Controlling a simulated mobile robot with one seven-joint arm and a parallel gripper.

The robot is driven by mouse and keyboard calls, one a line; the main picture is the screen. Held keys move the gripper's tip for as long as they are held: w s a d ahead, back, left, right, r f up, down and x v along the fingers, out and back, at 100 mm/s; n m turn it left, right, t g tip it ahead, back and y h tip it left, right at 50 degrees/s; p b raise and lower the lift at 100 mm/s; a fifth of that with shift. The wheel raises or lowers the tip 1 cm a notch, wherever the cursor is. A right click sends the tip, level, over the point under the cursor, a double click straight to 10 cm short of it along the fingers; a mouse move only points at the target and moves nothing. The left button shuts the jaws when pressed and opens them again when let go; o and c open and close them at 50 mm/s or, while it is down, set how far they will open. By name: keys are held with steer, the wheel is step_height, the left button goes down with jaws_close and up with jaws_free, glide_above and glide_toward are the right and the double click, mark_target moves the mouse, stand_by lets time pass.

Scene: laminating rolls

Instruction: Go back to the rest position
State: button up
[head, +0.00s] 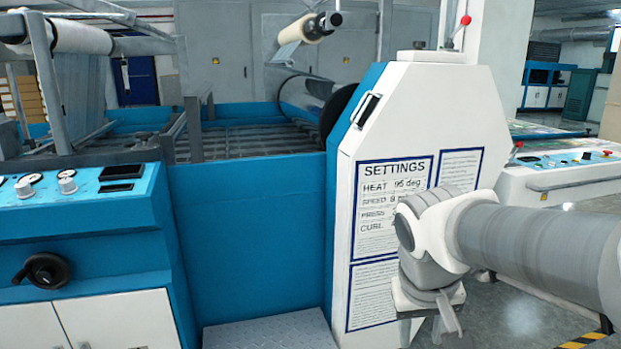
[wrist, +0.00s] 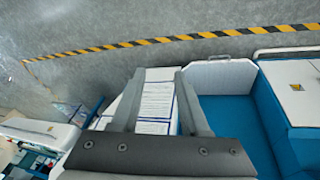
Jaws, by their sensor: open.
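My gripper (wrist: 160,72) shows in the wrist view as two grey fingers standing apart with nothing between them. In the head view my gripper (head: 432,324) hangs low at the right, partly cut off by the bottom edge. It is in front of the white end housing (head: 415,115) of the laminating machine and covers part of its settings sheet (head: 385,215). The sheet also shows between the fingers in the wrist view (wrist: 157,100). I cannot tell the exact gap between gripper and housing.
A blue control panel (head: 70,235) with knobs stands at the left. A metal step plate (head: 270,330) lies low in front of the machine. Another white console (head: 560,178) stands at the right. Open grey floor with a yellow-black stripe (wrist: 180,38) shows in the wrist view.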

steer(key=s+a+r+t+y+p, duration=0.1)
steer(key=s+a+r+t+y, duration=0.15)
steer(key=s, duration=0.65)
step_height(320, 180, up, 27)
steer(key=p, duration=2.6)
steer(key=shift+w+d+p, duration=0.25)
steer(key=shift+w+p, duration=0.1)
steer(key=shift+p, duration=0.05)
steer(key=shift+h, duration=0.25)
